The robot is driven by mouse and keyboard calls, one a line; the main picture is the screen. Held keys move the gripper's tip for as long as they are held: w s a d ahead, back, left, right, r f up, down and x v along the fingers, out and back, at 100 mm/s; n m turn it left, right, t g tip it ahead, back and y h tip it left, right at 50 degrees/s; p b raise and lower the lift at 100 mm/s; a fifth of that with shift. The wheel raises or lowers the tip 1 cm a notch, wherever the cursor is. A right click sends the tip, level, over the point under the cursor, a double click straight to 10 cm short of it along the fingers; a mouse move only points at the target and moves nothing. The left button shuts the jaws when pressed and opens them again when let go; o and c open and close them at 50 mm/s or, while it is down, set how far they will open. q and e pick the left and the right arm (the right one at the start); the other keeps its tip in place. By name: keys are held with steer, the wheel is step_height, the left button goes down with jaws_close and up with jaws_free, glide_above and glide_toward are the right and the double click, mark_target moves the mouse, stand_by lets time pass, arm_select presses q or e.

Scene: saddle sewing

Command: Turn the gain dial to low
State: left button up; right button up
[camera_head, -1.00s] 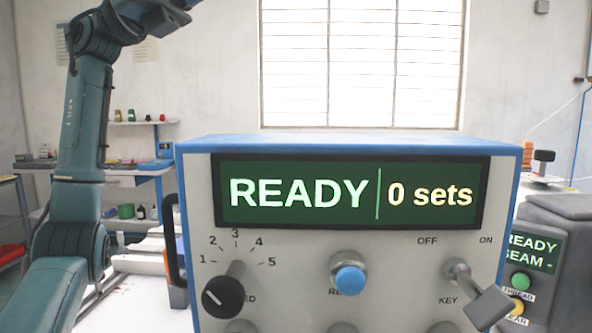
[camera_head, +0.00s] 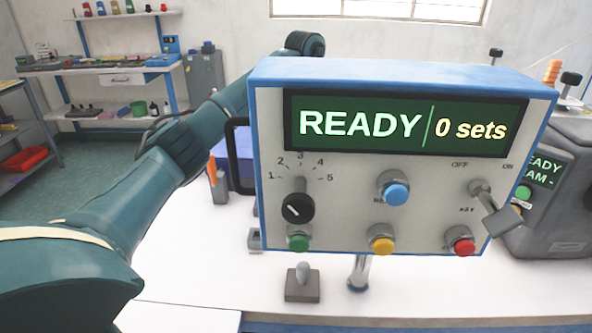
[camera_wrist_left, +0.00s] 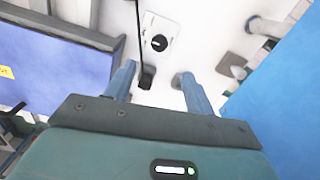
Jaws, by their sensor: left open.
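In the left wrist view a round black dial (camera_wrist_left: 159,43) with a white pointer line sits on a small pale plate, ahead of the fingertips; its label is too small to read. My left gripper (camera_wrist_left: 158,85) is open, with its two fingers apart and not touching the dial. In the head view that gripper is hidden behind the control box (camera_head: 272,225); only my left arm shows. A black numbered knob (camera_head: 298,208) is on the box's front, under a scale from 1 to 5. My right gripper is not in view.
The box screen (camera_head: 405,125) reads READY, 0 sets. Green (camera_head: 298,242), yellow (camera_head: 382,244) and red (camera_head: 460,246) buttons line its lower front. In the wrist view, a black piece with a cord (camera_wrist_left: 147,77) lies between the fingers, and a blue surface (camera_wrist_left: 278,120) is at right.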

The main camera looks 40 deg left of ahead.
arm_select(q)
step_height(320, 180, down, 14)
steer(key=shift+r+p, duration=0.25)
steer(key=shift+p, duration=0.2)
steer(key=c, duration=1)
